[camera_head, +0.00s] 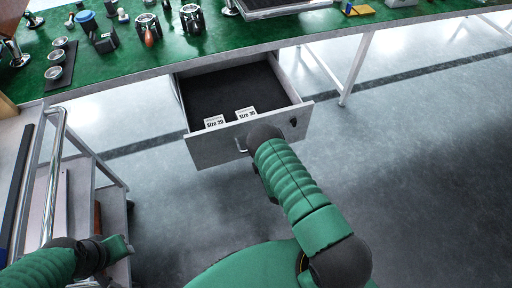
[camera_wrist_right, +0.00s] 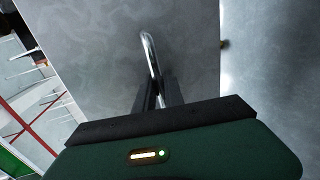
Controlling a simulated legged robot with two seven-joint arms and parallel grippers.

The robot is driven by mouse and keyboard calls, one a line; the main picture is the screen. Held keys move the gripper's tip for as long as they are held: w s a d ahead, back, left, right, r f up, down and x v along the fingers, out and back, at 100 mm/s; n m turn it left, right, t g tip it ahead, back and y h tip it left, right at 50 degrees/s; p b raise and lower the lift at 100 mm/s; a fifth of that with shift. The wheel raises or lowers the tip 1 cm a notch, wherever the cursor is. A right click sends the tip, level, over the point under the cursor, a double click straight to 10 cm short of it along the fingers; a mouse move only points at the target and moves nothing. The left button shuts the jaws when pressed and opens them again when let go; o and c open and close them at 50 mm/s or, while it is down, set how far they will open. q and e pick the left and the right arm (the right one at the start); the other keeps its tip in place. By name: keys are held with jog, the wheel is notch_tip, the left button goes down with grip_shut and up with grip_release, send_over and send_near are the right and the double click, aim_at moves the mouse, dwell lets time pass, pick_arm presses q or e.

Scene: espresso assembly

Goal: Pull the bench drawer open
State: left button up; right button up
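The bench drawer (camera_head: 222,150) is pulled well out from under the green-topped bench (camera_head: 110,72). Its dark interior shows, with two small white printed boxes (camera_head: 215,122) (camera_head: 246,114) near the front. The metal drawer handle (camera_head: 239,145) is on the grey front panel, partly hidden by my right arm. In the right wrist view, the handle (camera_wrist_right: 149,52) runs between the two dark fingers of my right gripper (camera_wrist_right: 158,92), which look closed on it. My left gripper (camera_head: 118,246) is at the lower left, away from the drawer; its fingers cannot be made out.
A cart with a metal rail (camera_head: 52,175) stands at the left, close to my left arm. Metal cups (camera_head: 56,56), tools and portafilter-like parts sit on the bench top. A bench leg (camera_head: 357,68) stands right of the drawer. The floor (camera_head: 420,170) to the right is clear.

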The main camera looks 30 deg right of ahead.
jog(key=o, duration=0.4)
jog(key=shift+f, duration=0.15)
jog(key=p+v, duration=0.7)
jog(key=v, duration=0.9)
jog(key=shift+s+a+p, duration=0.15)
jog(key=shift+s+p, duration=0.15)
jog(key=shift+s, duration=0.1)
